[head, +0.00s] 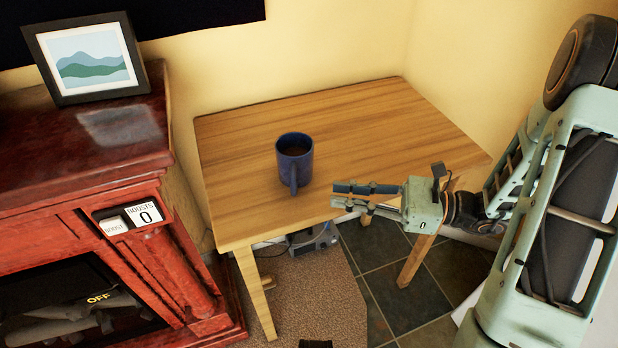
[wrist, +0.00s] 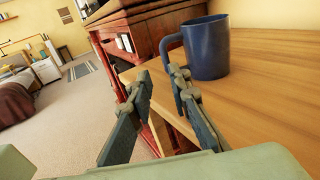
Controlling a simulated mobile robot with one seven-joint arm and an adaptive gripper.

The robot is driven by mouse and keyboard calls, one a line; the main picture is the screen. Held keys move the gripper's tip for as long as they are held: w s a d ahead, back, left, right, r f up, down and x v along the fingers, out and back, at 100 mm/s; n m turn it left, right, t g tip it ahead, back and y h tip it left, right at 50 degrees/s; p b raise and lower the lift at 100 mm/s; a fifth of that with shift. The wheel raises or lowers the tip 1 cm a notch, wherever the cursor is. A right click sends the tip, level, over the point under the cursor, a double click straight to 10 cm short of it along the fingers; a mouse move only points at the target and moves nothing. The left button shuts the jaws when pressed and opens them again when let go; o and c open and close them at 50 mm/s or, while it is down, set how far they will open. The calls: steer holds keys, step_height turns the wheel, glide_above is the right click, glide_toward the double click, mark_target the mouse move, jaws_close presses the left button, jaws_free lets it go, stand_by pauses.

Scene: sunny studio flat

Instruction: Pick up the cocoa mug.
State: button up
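The cocoa mug (head: 294,160) is dark blue with brown content inside. It stands upright on the wooden table (head: 390,125), left of the middle, with its handle toward the front edge. In the wrist view the mug (wrist: 207,50) is at the upper right, with its handle on its left side. My gripper (head: 336,195) is at the table's front edge, to the right of the mug and apart from it. In the wrist view the fingers of my gripper (wrist: 154,80) stand apart with nothing between them.
A red-brown fireplace cabinet (head: 70,145) with a framed picture (head: 88,62) on top stands left of the table. Yellow walls close off the back and right. A grey object (head: 313,238) lies beneath the table. The rest of the tabletop is clear.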

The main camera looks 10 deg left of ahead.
mark_target(294, 195)
steer(key=a, duration=0.4)
steer(key=shift+w+a+r, duration=0.1)
steer(key=shift+w+a, duration=0.1)
steer(key=shift+a, duration=0.1)
steer(key=shift+w+a+f+b, duration=0.15)
steer(key=shift+a+b, duration=0.2)
steer(key=shift+a, duration=1.2)
steer(key=shift+w+a+f+b, duration=0.15)
steer(key=shift+a+b, duration=0.15)
steer(key=shift+a, duration=1.25)
steer(key=shift+r, duration=0.1)
jaws_close()
